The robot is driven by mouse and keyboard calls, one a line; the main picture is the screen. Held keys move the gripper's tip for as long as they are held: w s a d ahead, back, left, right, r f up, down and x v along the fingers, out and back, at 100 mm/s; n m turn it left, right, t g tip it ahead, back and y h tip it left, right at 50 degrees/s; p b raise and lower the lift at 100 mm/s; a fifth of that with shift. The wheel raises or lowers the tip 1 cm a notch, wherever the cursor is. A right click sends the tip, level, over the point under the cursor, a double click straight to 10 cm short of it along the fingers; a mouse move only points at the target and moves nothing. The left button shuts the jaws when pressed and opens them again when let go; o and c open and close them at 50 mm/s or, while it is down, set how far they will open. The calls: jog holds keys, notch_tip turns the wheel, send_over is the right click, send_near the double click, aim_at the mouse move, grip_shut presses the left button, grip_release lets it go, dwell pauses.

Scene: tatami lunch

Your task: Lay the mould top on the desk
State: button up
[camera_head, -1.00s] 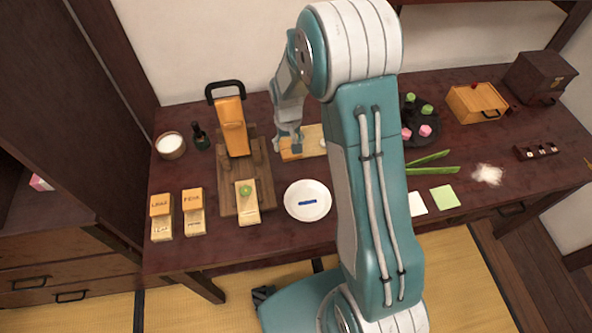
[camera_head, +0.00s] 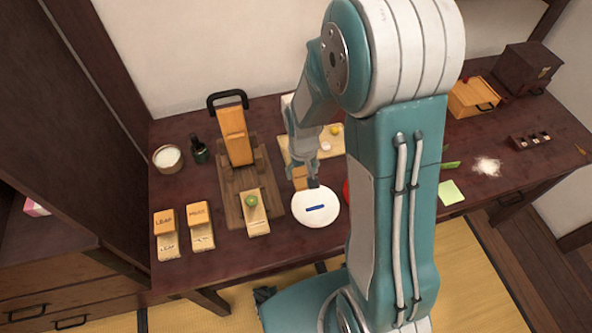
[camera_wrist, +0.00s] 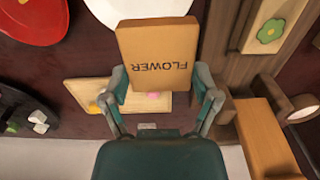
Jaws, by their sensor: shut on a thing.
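The mould top, an orange-brown wooden block marked FLOWER (camera_wrist: 155,62), is gripped between my fingers in the wrist view. In the head view the block (camera_head: 300,178) shows beside my gripper (camera_head: 308,183), just behind the white plate. My gripper (camera_wrist: 160,92) is shut on its near end. The dark red-brown desk (camera_head: 190,269) lies below; I cannot tell whether the block touches it. A pale mould base (camera_head: 258,226) with a green piece on it sits on the press's wooden base.
The white plate (camera_head: 328,219) with a blue strip is close in front of my gripper. The press (camera_head: 236,137) stands to the left. Two mould pairs (camera_head: 165,221) (camera_head: 197,213) lie front left. A light board (camera_head: 297,147) is behind. My arm hides part of the desk.

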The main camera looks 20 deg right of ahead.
jog(key=w+f, duration=0.6)
jog(key=shift+w+d+f, duration=0.25)
jog(key=shift+w+d, duration=0.1)
jog(key=shift+w, duration=0.05)
jog(key=shift+w+a+f, duration=0.1)
jog(key=shift+w+f, duration=0.1)
jog(key=shift+f, duration=0.1)
jog(key=f, duration=0.3)
jog(key=shift+a, duration=0.35)
jog(key=shift+d, duration=0.25)
jog(key=o, duration=1)
jog(key=shift+c, duration=0.2)
jog(key=shift+a, duration=0.15)
